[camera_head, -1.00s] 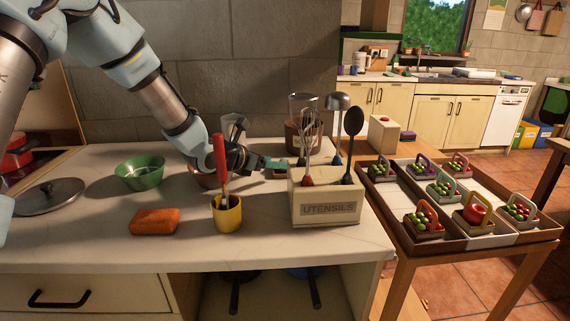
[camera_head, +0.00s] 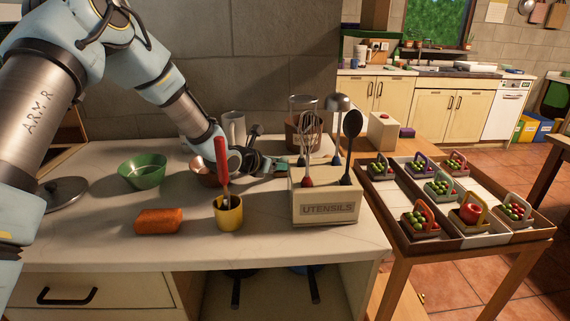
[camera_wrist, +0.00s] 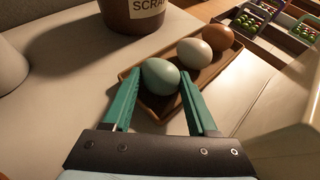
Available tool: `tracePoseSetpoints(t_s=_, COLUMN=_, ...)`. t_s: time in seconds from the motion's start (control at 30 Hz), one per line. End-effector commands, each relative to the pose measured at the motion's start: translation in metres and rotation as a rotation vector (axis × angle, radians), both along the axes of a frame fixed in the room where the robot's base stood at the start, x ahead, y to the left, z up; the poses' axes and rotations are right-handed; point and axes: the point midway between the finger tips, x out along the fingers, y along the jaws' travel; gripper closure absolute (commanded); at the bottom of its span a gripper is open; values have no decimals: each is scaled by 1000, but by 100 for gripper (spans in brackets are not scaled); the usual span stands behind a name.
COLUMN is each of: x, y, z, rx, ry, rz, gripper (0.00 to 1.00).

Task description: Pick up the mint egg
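The mint egg (camera_wrist: 160,76) sits at the near end of a brown wooden tray (camera_wrist: 152,108) in the wrist view. A cream egg (camera_wrist: 194,53) and a brown egg (camera_wrist: 219,37) lie in a row beyond it on the same tray. My gripper (camera_wrist: 159,74) is open, with one green fingertip on each side of the mint egg. Whether either finger touches it I cannot tell. In the head view my gripper (camera_head: 276,166) is low behind the utensils box, and the mint egg cannot be made out there.
The utensils box (camera_head: 325,207) with upright tools stands in front of my gripper. A yellow cup (camera_head: 228,216) with a red-handled tool and a green bowl (camera_head: 141,172) stand left. A brown scrap pot (camera_wrist: 135,15) is just beyond the tray.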

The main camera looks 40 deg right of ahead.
Motion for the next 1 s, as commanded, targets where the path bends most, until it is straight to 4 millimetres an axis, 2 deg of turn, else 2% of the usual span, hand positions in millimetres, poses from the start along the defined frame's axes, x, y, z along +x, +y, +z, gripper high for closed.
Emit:
tracePoseSetpoints(t_s=0.13, x=0, y=0, z=0, rx=0, ry=0, rz=0, gripper=70)
tracePoseSetpoints(t_s=0.37, x=0, y=0, z=4, rx=-2, ry=-1, rz=0, gripper=70)
tracePoseSetpoints(t_s=0.47, x=1, y=0, z=16, rx=-4, ry=-3, rz=1, gripper=70)
tracePoseSetpoints(t_s=0.8, x=1, y=0, z=79, rx=-4, ry=-4, rz=1, gripper=70)
tracePoseSetpoints(t_s=1.0, x=0, y=0, z=98, rx=-1, ry=-1, rz=1, gripper=70)
